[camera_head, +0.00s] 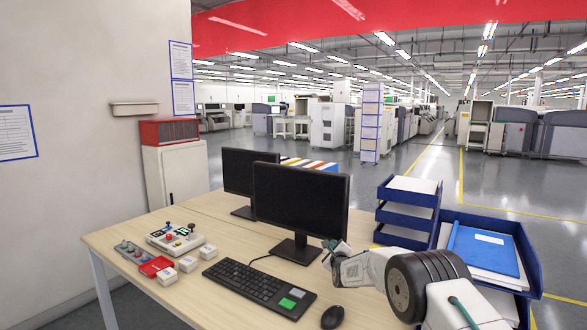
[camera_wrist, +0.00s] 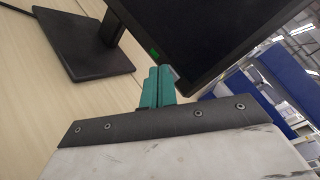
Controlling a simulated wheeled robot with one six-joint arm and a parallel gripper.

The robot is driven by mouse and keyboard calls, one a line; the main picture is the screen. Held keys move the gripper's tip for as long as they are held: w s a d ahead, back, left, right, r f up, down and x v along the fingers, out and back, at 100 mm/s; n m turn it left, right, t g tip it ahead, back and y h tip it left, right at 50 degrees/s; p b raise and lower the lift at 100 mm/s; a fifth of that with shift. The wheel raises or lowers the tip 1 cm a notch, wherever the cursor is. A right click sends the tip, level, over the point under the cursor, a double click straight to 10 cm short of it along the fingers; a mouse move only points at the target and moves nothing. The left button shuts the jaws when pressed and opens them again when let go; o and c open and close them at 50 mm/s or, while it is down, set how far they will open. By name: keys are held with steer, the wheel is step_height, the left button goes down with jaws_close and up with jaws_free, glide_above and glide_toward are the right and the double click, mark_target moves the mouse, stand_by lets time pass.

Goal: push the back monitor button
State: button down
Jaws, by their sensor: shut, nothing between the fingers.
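Two black monitors stand on the desk: the front monitor (camera_head: 300,200) and the back monitor (camera_head: 236,170), partly hidden behind it. Both screens are dark. My gripper (camera_head: 333,246) is at the lower right corner of the front monitor. In the wrist view, its teal fingers (camera_wrist: 158,86) are shut together and empty, close under a monitor's lower edge (camera_wrist: 195,85). A small green button or mark (camera_wrist: 154,52) shows on that edge, just beyond the fingertips. I cannot tell whether the fingertips touch the monitor. No button on the back monitor shows in the head view.
A keyboard (camera_head: 250,283) and mouse (camera_head: 332,317) lie in front of the monitors. Blue paper trays (camera_head: 382,217) stand to the right. A control box (camera_head: 176,238) and small button boxes (camera_head: 188,264) sit at the left. Bare desk lies between the back monitor and these boxes.

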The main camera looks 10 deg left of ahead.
steer(key=shift+s+a, duration=0.15)
steer(key=shift+s, duration=0.25)
steer(key=s+a, duration=0.2)
steer(key=s, duration=0.3)
steer(key=shift+s, duration=0.35)
